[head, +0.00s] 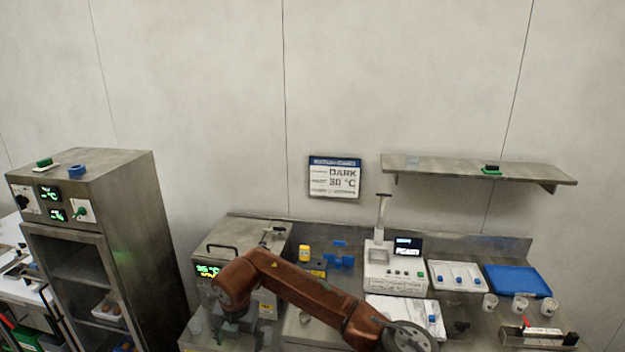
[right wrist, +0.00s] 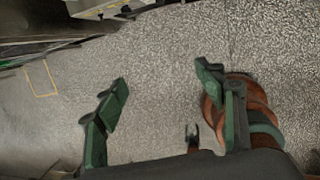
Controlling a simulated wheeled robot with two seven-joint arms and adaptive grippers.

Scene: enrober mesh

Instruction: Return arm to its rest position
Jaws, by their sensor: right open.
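My right arm (head: 310,290), brown, reaches across the lower middle of the head view, in front of the steel bench. Its right gripper (head: 232,328) hangs down at the arm's left end, in front of the grey machine with the green display; its fingers are hard to make out there. In the right wrist view, the two green fingers of the right gripper (right wrist: 163,88) stand wide apart with nothing between them but speckled floor (right wrist: 160,50). My left gripper is not in view.
The grey machine (head: 250,240) stands behind the right gripper. A tall steel cabinet (head: 140,220) is at left. Along the bench are a white instrument (head: 395,270), a white tray (head: 440,265), a blue tray (head: 530,280) and small cups. A shelf (head: 450,170) is on the wall.

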